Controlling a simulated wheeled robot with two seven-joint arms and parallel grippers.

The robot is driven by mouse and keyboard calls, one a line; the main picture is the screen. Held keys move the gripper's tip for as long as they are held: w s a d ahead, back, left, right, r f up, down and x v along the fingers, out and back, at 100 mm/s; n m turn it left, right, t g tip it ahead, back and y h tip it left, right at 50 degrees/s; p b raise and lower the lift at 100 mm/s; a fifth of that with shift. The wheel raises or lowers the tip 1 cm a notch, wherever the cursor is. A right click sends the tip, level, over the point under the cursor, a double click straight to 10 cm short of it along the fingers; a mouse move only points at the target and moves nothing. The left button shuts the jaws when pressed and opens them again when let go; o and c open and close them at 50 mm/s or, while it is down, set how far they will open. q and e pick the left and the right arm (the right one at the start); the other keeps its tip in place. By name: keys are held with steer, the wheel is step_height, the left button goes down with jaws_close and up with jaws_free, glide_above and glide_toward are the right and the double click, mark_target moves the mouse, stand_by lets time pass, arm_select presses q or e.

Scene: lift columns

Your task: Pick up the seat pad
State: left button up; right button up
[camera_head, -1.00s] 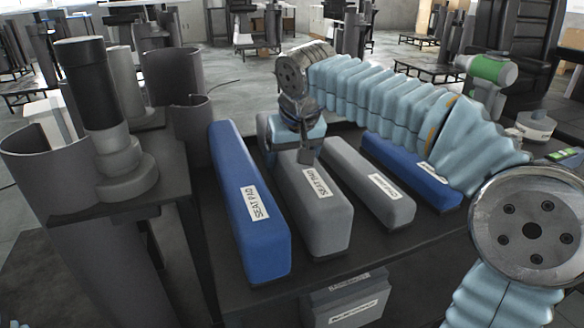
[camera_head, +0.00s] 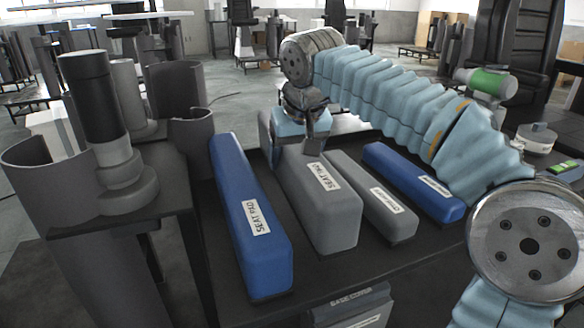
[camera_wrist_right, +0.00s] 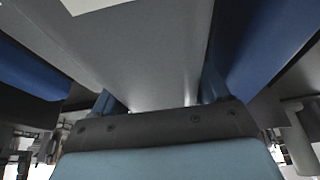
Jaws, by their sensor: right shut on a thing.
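Two pads carry a "SEAT PAD" label: a long blue one (camera_head: 240,205) on the bench and a grey one (camera_head: 332,215) to its right. My right gripper (camera_head: 313,143) comes down over the far end of the grey seat pad and is shut on it. The pad looks level and slightly above the bench top. In the right wrist view, the grey pad (camera_wrist_right: 150,55) fills the middle, between the two fingers of my right gripper (camera_wrist_right: 158,95). The fingertips are largely hidden by the pad in the head view. My left gripper is not in view.
A thinner grey pad (camera_head: 374,194) and another blue pad (camera_head: 410,182) lie close on the right of the dark bench (camera_head: 400,262). A side stand with a black-topped cylinder (camera_head: 93,100) and curved grey shells (camera_head: 180,95) is at left. A green-banded tool (camera_head: 487,82) is at right.

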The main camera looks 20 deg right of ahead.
steer(key=s+d+r, duration=0.3)
steer(key=s+r, duration=0.2)
steer(key=r, duration=0.2)
steer(key=s+d+r, duration=0.4)
steer(key=s+r, duration=0.2)
steer(key=shift+d+r, duration=0.25)
steer(key=shift+r, duration=0.1)
steer(key=shift+s+r, duration=0.1)
steer(key=shift+r, duration=0.45)
jaws_close()
steer(key=shift+r, duration=0.15)
